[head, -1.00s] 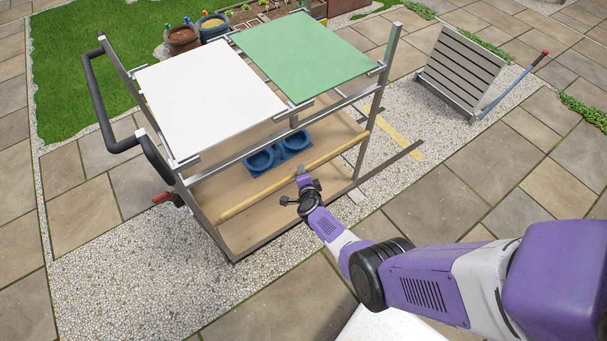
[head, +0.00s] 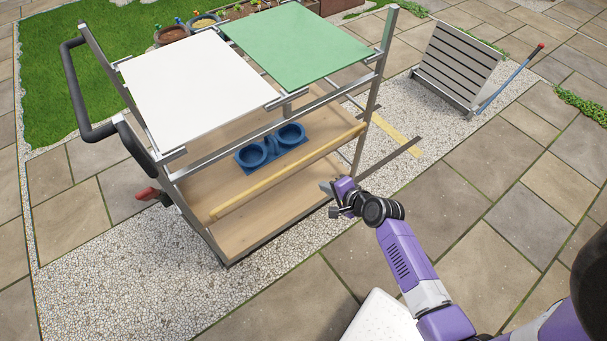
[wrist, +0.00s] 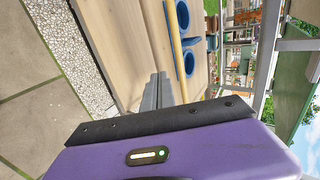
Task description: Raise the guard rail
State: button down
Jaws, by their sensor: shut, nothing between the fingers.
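The guard rail is a pale wooden bar (head: 290,173) across the near side of the trolley, low between its two front posts, just above the wooden shelf. In the wrist view the rail (wrist: 174,45) runs down the picture beyond the fingers. My gripper (head: 326,187) is in front of the trolley near the rail's right half, and looks apart from it. In the wrist view the grey fingers (wrist: 157,90) are together with nothing between them, pointing towards the shelf and rail.
A blue double cup holder (head: 270,149) sits on the shelf behind the rail. White (head: 195,95) and green (head: 295,48) panels top the trolley. A red handle (head: 147,194) sticks out at its left. A slatted grey panel (head: 457,65) stands at right. Paving in front is open.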

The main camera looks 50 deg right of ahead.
jog(key=w+r+x, duration=0.1)
jog(key=r+x, duration=0.1)
jog(key=x, duration=1)
jog(key=shift+w+d, duration=0.2)
jog(key=shift+w, duration=0.3)
jog(key=w, duration=0.1)
jog(key=w+d+r, duration=0.1)
jog(key=w, duration=0.1)
jog(key=w+r, duration=0.1)
jog(key=w, duration=0.1)
jog(key=shift+d+r, duration=0.15)
jog(key=shift+d, duration=0.05)
jog(key=shift+s, duration=0.2)
